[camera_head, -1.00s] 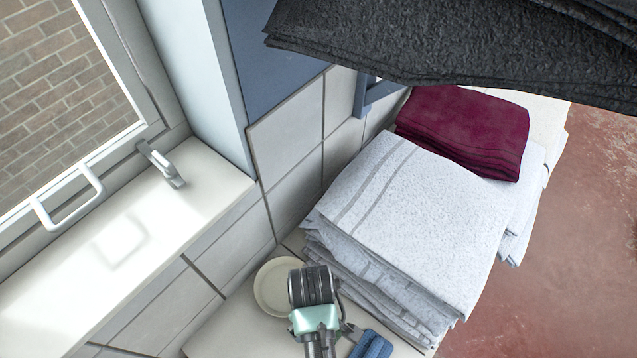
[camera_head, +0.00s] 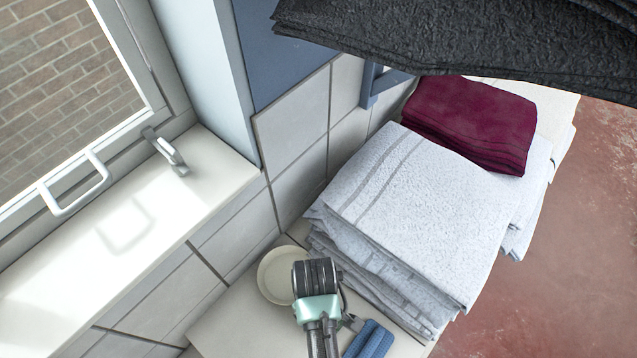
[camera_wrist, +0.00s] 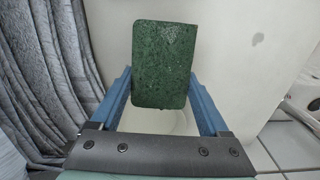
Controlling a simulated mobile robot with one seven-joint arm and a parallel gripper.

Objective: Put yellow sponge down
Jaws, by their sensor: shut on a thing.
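In the wrist view, my gripper (camera_wrist: 160,88) is shut on a block with a dark green, rough face (camera_wrist: 163,60), which I take to be the sponge. No yellow side of it shows. The block sits upright between the blue fingers. A pale round dish (camera_wrist: 182,122) shows partly behind and below it; I cannot tell whether they touch.
A stack of white towels (camera_head: 425,205) stands close to the right of my wrist, with a maroon towel (camera_head: 470,120) behind. A tiled wall and white windowsill (camera_head: 130,240) are on the left. Dark cloth (camera_head: 430,40) hangs above.

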